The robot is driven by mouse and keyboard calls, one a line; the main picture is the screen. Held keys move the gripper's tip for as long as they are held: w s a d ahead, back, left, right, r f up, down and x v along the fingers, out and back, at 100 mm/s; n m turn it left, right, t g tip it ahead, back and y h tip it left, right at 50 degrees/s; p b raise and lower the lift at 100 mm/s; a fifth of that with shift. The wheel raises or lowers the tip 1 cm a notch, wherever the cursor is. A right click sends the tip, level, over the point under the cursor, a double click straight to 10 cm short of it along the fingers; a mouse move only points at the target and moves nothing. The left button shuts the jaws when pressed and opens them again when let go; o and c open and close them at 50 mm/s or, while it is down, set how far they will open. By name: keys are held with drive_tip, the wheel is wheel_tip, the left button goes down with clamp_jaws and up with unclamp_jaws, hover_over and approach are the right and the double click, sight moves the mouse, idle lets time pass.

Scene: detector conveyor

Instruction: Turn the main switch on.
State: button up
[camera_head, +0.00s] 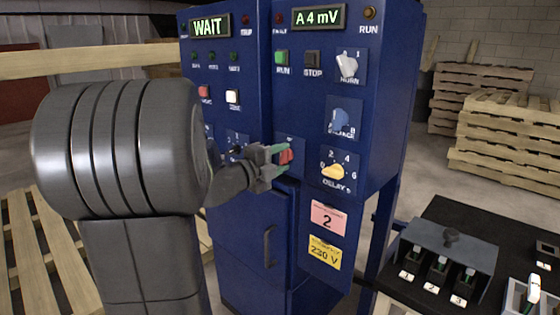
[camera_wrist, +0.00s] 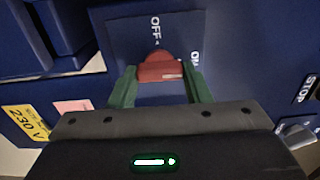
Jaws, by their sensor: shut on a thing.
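The red rotary switch (camera_head: 286,156) is on a small blue plate low on the cabinet front. In the wrist view its red handle (camera_wrist: 160,70) lies crosswise, with a pale mark near its right end. An OFF label shows above it and a partly hidden ON label at its right. I cannot tell surely which label it points to. My gripper (camera_head: 279,158), with green fingers, is shut on the red handle; the fingers stand at either side of it in the wrist view (camera_wrist: 163,75). The switch's own name is not readable.
Near it are a yellow DELAY knob (camera_head: 334,172), a blue knob (camera_head: 341,121), a pale 0-1 knob (camera_head: 347,65), a green RUN button (camera_head: 281,57) and a dark STOP button (camera_head: 313,58). Displays read WAIT (camera_head: 210,27) and A 4 mV (camera_head: 318,17). A black table (camera_head: 455,215) stands right.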

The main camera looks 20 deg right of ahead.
drive_tip(key=shift+f, duration=0.1)
drive_tip(key=o, duration=1)
drive_tip(key=p+v, duration=0.1)
drive_tip(key=v, duration=1.3)
drive_tip(key=shift+d, duration=0.1)
drive_tip(key=b+x, duration=0.1)
drive_tip(key=x, duration=1.3)
